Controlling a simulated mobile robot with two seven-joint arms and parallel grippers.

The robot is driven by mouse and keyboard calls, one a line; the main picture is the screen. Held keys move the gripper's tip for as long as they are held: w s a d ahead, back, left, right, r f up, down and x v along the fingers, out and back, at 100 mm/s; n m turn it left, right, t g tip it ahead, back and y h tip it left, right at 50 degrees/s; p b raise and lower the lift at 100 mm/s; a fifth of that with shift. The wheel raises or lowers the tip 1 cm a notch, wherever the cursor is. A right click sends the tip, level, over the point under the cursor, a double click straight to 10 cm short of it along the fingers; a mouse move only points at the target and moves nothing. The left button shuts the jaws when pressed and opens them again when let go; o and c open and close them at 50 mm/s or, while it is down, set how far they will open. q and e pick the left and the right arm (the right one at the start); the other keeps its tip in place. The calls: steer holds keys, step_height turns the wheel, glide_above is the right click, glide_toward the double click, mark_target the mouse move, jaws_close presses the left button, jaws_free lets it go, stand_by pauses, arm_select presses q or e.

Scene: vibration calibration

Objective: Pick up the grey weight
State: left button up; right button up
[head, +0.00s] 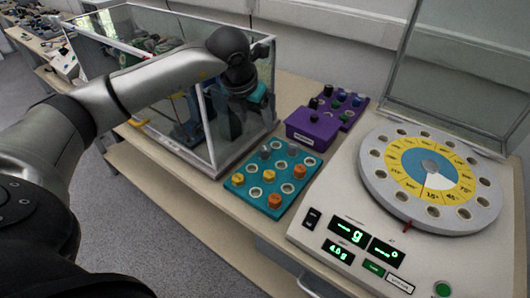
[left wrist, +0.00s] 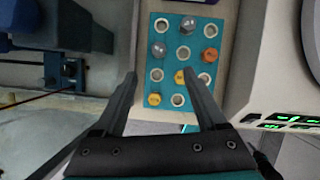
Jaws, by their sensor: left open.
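Two grey weights stand in holes of a teal tray (head: 241,192). One grey weight (head: 264,152) is on the tray's far left side, and the other grey weight (head: 292,149) is near its far corner. The left wrist view shows them as a grey knob (left wrist: 159,50) and another grey knob (left wrist: 188,25). My left gripper (head: 238,117) is in front of the glass box, left of and above the tray. In the left wrist view its fingers (left wrist: 160,73) are spread and empty, with the tray beyond them.
Orange weights (head: 274,200) and yellow weights (head: 238,179) share the tray. A glass box (head: 130,60) stands left, close to my arm. A purple block (head: 313,129) is behind the tray. A round dial machine (head: 375,195) with a raised clear lid is right.

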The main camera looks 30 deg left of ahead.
arm_select(q)
steer(key=b, duration=0.1)
glide_above(264, 148)
steer(key=s, duration=0.2)
steer(key=f, duration=0.8)
steer(key=shift+s+d+f, duration=0.1)
steer(key=shift+d+f, duration=0.3)
steer(key=shift+a+b+x, duration=0.15)
steer(key=shift+b+x, duration=0.2)
steer(key=shift+x, duration=0.95)
steer(key=shift+a+b+x, duration=0.15)
steer(key=shift+b+x, duration=0.2)
steer(key=shift+x, duration=1)
steer(key=shift+s, duration=0.2)
jaws_close()
